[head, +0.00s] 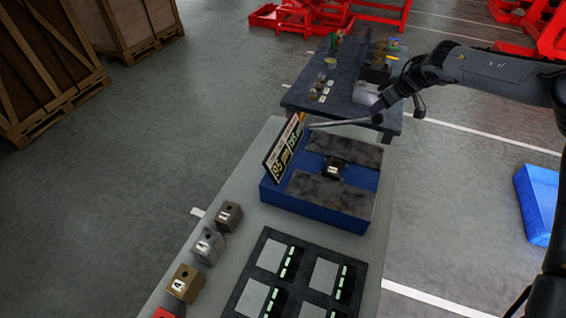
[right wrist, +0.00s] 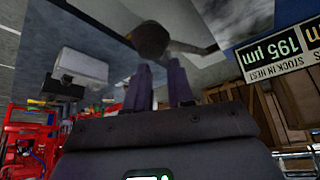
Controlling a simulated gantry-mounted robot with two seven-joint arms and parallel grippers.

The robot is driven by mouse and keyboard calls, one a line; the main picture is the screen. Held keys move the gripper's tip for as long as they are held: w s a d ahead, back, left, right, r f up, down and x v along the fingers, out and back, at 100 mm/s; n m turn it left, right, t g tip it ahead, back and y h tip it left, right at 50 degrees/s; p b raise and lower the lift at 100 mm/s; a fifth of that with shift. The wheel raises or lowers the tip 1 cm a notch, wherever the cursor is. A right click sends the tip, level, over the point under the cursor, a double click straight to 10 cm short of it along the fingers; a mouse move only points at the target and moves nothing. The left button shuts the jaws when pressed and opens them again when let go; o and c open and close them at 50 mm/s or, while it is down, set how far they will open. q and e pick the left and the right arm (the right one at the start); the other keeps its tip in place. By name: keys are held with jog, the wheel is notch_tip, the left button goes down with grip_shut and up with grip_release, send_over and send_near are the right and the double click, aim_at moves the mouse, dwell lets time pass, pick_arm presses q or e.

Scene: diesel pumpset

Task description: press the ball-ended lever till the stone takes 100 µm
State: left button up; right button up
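The lever's grey rod (head: 340,123) runs above the far side of a blue-based machine (head: 315,221), its dark ball (head: 377,118) at the right end. In the right wrist view the ball (right wrist: 152,40) is just beyond my fingertips. My right gripper (head: 377,106) comes from the right, close above the ball; its two purple fingers (right wrist: 160,68) stand apart with nothing between them. Whether they touch the ball I cannot tell. Dark stone slabs (head: 325,194) lie on the machine with a small dark block (head: 333,167) between them. My left gripper is not in view.
A tilted display board (head: 284,150) stands at the machine's left; the wrist view shows it (right wrist: 283,53) upside down, reading 195 µm. Numbered blocks (head: 207,246) and a dark tray (head: 258,302) are in front. A dark table (head: 298,98) with small items stands behind.

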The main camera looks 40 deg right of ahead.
aim_at(382, 122)
jog(key=shift+s+d+f+b, duration=0.15)
jog(key=shift+s+f+b, duration=0.25)
jog(key=shift+f, duration=0.35)
jog(key=shift+s+d+f+b, duration=0.15)
jog(key=shift+f+b, duration=0.3)
jog(key=shift+f, duration=0.25)
jog(key=shift+s+d+f+b, duration=0.15)
jog(key=shift+s+f+b, duration=0.25)
jog(key=shift+f, duration=0.35)
jog(key=shift+s+d+f+b, duration=0.1)
jog(key=shift+d+f+b, duration=0.05)
jog(key=shift+f+b, duration=0.3)
jog(key=shift+s+f, duration=0.1)
jog(key=shift+f, duration=0.05)
jog(key=shift+d, duration=0.1)
jog(key=r+p, duration=0.1)
jog(key=r, duration=0.2)
jog(key=w+a+r+p, duration=0.1)
jog(key=r+p, duration=0.1)
jog(key=r, duration=0.2)
jog(key=w+r+p, duration=0.1)
jog(key=r, duration=0.3)
jog(key=shift+a+r+p, duration=0.25)
jog(key=shift+a+p, duration=0.05)
jog(key=shift+p, duration=0.1)
jog(key=shift+w+r, duration=0.2)
jog(key=shift+r, duration=0.35)
